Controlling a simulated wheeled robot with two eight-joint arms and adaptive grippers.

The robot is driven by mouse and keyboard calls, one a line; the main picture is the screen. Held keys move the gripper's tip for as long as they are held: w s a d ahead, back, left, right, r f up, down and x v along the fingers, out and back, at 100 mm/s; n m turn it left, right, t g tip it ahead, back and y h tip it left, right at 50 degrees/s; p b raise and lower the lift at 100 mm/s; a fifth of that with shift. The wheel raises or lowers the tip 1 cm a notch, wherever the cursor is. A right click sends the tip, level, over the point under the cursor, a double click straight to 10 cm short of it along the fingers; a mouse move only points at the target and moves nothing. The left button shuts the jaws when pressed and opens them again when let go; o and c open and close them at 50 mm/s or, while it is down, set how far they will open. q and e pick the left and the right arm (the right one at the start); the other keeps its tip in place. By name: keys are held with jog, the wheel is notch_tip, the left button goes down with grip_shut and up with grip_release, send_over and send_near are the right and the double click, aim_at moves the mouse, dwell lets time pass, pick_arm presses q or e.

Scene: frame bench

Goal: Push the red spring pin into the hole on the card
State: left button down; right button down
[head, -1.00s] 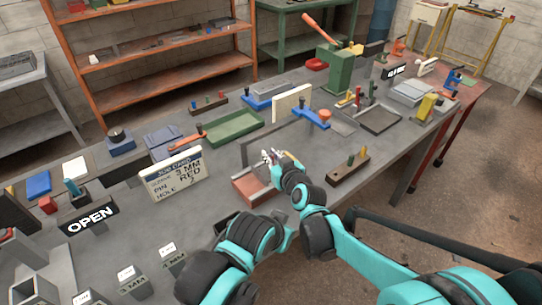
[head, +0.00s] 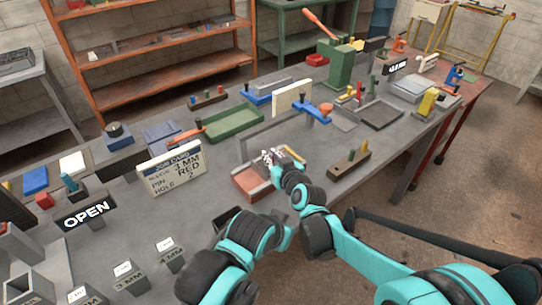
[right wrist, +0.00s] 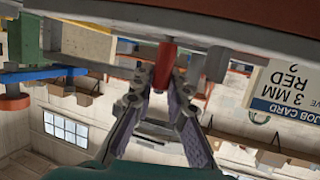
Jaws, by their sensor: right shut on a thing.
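In the right wrist view, which is upside down, the red pin (right wrist: 165,65) stands between the two fingertips (right wrist: 163,78). The hole is hidden from me. The job card (head: 172,168) stands left of the gripper and reads 3 MM RED, hole 2.
A wooden block with pegs (head: 348,165) stands to the right, and a green tray (head: 234,126) behind. An OPEN sign (head: 86,214) and several labelled blocks stand at the left front.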

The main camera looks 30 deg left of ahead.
jog(key=shift+f, duration=0.4)
jog(key=c, duration=1.4)
grip_release()
jog(key=shift+c, duration=0.2)
jog(key=v, duration=1.2)
jog(key=shift+r, duration=0.1)
